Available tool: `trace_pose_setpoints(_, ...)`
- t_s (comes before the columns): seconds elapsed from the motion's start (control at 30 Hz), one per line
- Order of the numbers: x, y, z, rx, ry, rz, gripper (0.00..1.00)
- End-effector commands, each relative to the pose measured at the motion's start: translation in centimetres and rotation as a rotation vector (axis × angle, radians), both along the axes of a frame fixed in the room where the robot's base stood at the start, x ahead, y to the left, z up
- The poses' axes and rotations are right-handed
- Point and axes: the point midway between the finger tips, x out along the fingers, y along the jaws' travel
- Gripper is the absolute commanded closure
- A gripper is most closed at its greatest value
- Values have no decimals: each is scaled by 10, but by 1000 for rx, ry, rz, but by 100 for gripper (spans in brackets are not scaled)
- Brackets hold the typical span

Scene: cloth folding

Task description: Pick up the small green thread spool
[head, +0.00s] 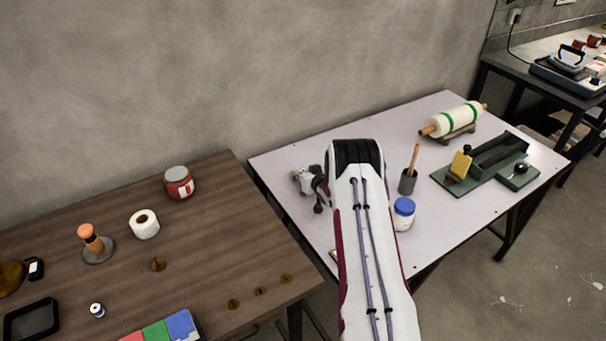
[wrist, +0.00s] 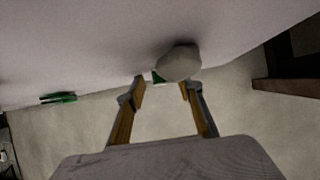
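In the wrist view, my gripper (wrist: 162,86) is open, its two fingers apart over the pale tabletop's edge. A small dark green thing (wrist: 158,77) shows between and just beyond the fingertips, partly hidden by a rounded grey object (wrist: 180,63). Another small green thing (wrist: 58,97) lies near the table edge at left. I cannot tell which of these, if either, is the green thread spool. In the head view, my arm reaches over the pale table, and part of my gripper's end shows at its left; no green spool is visible there.
The pale table (head: 290,168) holds a blue-lidded jar (head: 403,214), a dark cup with a stick (head: 408,184), a rolling-pin-like roll (head: 455,120) and a green tool base (head: 450,187). The brown table (head: 215,225) holds a red tin (head: 179,184) and a blue-and-white spool (head: 97,310).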

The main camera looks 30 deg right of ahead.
Motion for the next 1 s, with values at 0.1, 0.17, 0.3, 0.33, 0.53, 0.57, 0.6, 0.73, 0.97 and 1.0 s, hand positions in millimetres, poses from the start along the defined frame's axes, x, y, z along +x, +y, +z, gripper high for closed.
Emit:
trace_pose_setpoints(0.1, 0, 0, 0, 0, 0, 0, 64)
trace_pose_setpoints(0.17, 0, 0, 0, 0, 0, 0, 64)
trace_pose_setpoints(0.3, 0, 0, 0, 0, 0, 0, 64)
trace_pose_setpoints(0.33, 0, 0, 0, 0, 0, 0, 64)
trace_pose_setpoints(0.53, 0, 0, 0, 0, 0, 0, 80)
trace_pose_setpoints(0.57, 0, 0, 0, 0, 0, 0, 86)
trace_pose_setpoints(0.6, 0, 0, 0, 0, 0, 0, 91)
trace_pose_setpoints(0.73, 0, 0, 0, 0, 0, 0, 91)
trace_pose_setpoints(0.97, 0, 0, 1, 0, 0, 0, 91)
trace_pose_setpoints(1.0, 0, 0, 1, -1, 0, 0, 91)
